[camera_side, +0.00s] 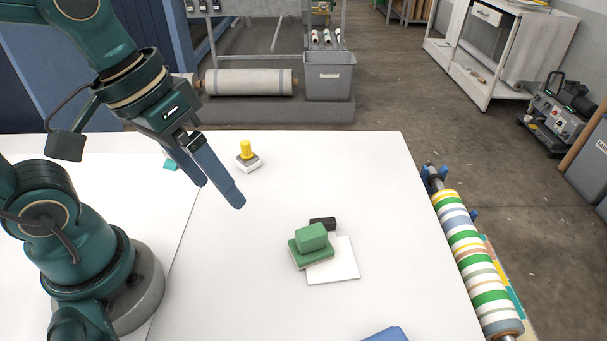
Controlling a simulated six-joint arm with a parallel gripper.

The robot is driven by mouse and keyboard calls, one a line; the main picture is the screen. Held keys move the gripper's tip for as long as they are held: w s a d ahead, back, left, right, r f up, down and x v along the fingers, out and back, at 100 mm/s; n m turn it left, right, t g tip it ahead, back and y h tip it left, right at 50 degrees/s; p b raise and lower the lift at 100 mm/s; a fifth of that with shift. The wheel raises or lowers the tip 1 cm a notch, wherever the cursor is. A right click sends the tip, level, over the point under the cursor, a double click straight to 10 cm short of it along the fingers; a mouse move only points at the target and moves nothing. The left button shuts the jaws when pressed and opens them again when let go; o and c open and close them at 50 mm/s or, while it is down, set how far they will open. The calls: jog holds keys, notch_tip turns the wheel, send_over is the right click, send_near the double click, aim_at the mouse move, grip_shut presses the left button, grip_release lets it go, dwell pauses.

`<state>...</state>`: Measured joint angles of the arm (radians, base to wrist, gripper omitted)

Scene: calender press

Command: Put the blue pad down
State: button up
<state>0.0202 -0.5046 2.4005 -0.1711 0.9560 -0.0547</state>
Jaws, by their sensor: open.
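A blue pad (387,334) lies on the white table at the bottom edge of the side view, where the frame cuts off most of it. My gripper (221,194) is above the left part of the table, pointing down and to the right. Its two fingers are apart and nothing shows between them. The gripper is well away from the blue pad, up and to the left of it.
A green block on a green base (312,243) overlaps a white square (345,262), with a black block (323,223) behind. A yellow-knobbed piece (247,155) and a small teal piece (170,164) are near the gripper. A striped roller (470,255) runs along the right edge.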

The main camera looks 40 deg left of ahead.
jog(key=shift+s+a+r+m+t+y, duration=0.25)
jog(key=shift+a+t+y, duration=0.25)
jog(key=shift+a, duration=0.35)
jog(key=shift+s+a+r+m+t+y, duration=0.15)
jog(key=shift+a+m+t+y, duration=0.25)
jog(key=shift+a+t, duration=0.3)
jog(key=shift+w+a, duration=0.1)
